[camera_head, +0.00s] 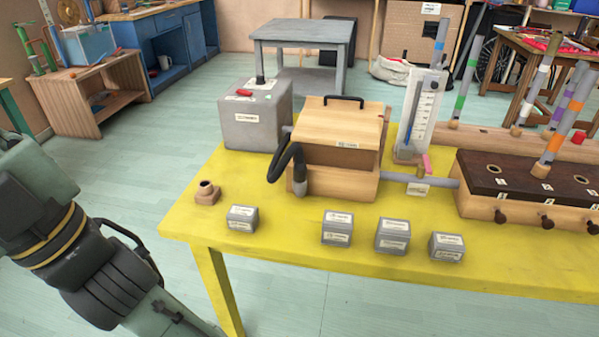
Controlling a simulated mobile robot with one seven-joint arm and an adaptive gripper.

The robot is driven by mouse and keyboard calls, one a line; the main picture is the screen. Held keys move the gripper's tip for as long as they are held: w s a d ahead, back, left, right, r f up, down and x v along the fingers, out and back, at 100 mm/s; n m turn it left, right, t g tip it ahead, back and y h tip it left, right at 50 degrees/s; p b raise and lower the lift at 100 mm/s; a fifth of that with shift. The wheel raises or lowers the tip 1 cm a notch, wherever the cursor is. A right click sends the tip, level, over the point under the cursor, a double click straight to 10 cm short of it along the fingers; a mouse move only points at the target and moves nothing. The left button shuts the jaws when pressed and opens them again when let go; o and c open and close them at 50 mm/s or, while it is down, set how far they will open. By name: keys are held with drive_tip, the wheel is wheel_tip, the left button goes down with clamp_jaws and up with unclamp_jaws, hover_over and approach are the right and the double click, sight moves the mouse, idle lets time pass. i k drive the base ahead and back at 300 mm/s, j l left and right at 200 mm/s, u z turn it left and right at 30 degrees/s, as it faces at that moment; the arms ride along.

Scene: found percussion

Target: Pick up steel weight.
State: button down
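Several small grey metal-looking blocks with white labels stand in a row along the front of the yellow table (300,262). The leftmost block (242,218) stands apart from the others. A second block (337,228) and a third block (392,236) stand near the middle, and the rightmost block (447,247) is closest to the front edge. The label writing is too small to read, so I cannot tell which is the steel weight. Links of my arm show at the left, beside the table and away from the blocks. My gripper is not in view.
Behind the blocks stand a grey box (252,132) with a red switch, a wooden bellows-like box (340,185) with a black hose, a gauge (418,115) and a wooden chest (520,185) with upright tubes. A small wooden socket (207,193) sits near the left edge.

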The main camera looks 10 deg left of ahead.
sight(240, 217)
drive_tip(key=k+j+z, duration=0.25)
drive_tip(key=j, duration=0.25)
drive_tip(key=k+j+z, duration=0.25)
drive_tip(key=k+j, duration=0.15)
drive_tip(key=j, duration=0.05)
